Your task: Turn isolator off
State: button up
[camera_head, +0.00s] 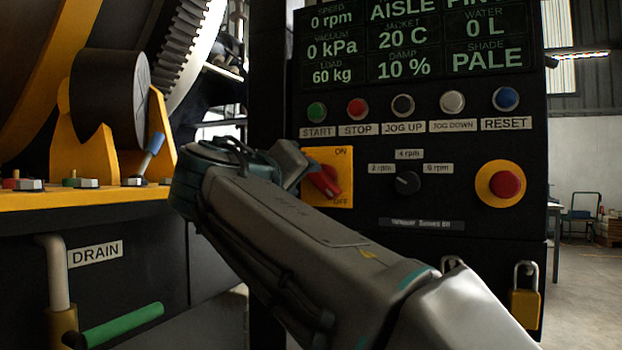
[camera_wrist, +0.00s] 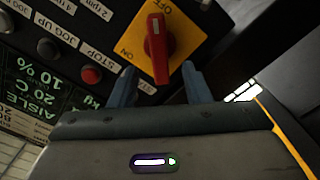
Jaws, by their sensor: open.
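The isolator is a red rotary handle (camera_head: 326,181) on a yellow plate (camera_head: 338,160), marked ON at the top and OFF at the bottom in the head view. The handle sits slanted across the plate. In the wrist view the red handle (camera_wrist: 158,45) stands upright in the picture, oblique to the plate's edges. My gripper (camera_wrist: 158,82) is open, with one blue finger on each side of the handle's near end. I cannot tell whether either finger touches it. In the head view my gripper (camera_head: 304,177) reaches the plate's left side, and my arm hides part of the panel below.
START, STOP, jog and RESET buttons (camera_head: 357,109) line the panel above. A black speed selector (camera_head: 407,183) and red emergency stop (camera_head: 504,184) are to the right. A padlock (camera_head: 525,305) hangs lower right. A green-handled drain lever (camera_head: 122,325) sticks out lower left.

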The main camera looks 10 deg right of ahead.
jog(key=v, duration=0.5)
jog(key=shift+s+a, duration=0.1)
jog(key=shift+s, duration=0.1)
jog(key=shift+w+p, duration=0.1)
jog(key=shift+p, duration=0.3)
jog(key=s+d+f+n+g+y+p, duration=0.25)
jog(key=d+f+g+y+p, duration=0.4)
jog(key=f+p, duration=0.65)
jog(key=s+f+m+g+y+p, duration=0.2)
jog(key=s+f+p, duration=0.2)
jog(key=s+p, duration=0.2)
jog(key=s+d+f+m+g+y+p, duration=0.1)
jog(key=s+f+m+g+y+p, duration=0.1)
jog(key=s+p, duration=0.5)
notch_tip(320, 180, down, 2)
jog(key=shift+s+d+f+g, duration=0.25)
jog(key=shift+s+g, duration=0.25)
jog(key=shift+g, duration=0.15)
